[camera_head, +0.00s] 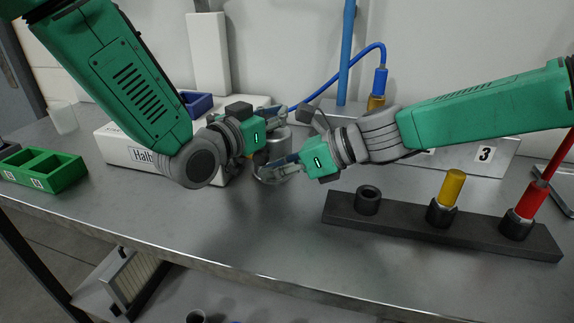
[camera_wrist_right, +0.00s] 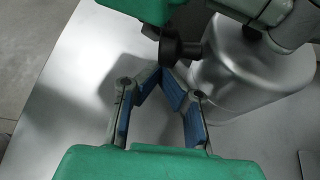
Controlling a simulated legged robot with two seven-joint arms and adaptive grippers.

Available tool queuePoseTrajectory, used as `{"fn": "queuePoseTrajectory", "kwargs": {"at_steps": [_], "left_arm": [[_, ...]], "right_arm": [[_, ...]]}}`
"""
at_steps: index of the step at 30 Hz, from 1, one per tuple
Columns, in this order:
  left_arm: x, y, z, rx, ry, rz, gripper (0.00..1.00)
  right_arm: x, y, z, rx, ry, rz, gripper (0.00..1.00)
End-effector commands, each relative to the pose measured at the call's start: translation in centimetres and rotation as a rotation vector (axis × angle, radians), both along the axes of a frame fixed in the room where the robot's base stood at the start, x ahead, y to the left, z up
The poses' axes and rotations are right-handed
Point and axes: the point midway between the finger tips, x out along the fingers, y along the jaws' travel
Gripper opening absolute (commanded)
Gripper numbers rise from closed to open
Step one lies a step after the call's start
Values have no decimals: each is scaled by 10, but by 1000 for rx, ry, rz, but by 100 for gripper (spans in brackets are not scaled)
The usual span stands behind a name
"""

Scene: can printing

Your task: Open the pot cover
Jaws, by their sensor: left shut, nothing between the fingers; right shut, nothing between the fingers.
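The metal pot (camera_wrist_right: 245,75) is a silver cylinder at the upper right of the right wrist view. A dark knob-like handle (camera_wrist_right: 178,48) sticks out from its side. In the head view the pot (camera_head: 276,149) is mostly hidden behind my grippers. My left gripper (camera_head: 282,109) is shut and empty, close above the pot; part of it also shows at the top of the right wrist view. My right gripper (camera_head: 271,172) is shut and empty beside the pot, with its blue finger pads together at the tips (camera_wrist_right: 163,72), near the handle. The cover is not clearly visible.
A white box (camera_head: 125,152) stands behind my left arm, with a green tray (camera_head: 45,170) and a clear cup (camera_head: 63,118) at left. A dark rack (camera_head: 400,212) with yellow and red pieces lies at front right. The front middle of the table is clear.

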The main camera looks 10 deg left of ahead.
Motion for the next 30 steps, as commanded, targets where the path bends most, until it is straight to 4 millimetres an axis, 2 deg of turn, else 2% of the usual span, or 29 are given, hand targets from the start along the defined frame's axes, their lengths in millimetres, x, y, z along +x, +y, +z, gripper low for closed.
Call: {"fn": "queuePoseTrajectory", "kwargs": {"at_steps": [10,15,22,23,25,30], "left_arm": [[0,1,-1,1,2,3,0],[0,1,-1,1,3,3,0],[-2,1,-2,2,7,2,0],[-2,1,-2,2,7,2,3],[-2,1,-2,2,7,1,28],[-1,1,-2,1,5,1,30]], "right_arm": [[0,1,0,0,0,0,0],[2,2,14,1,-3,-1,0],[3,3,19,5,-4,-4,0],[3,3,19,6,-5,-3,0],[3,3,20,6,-6,-3,0],[3,3,17,5,-3,-2,0]]}}
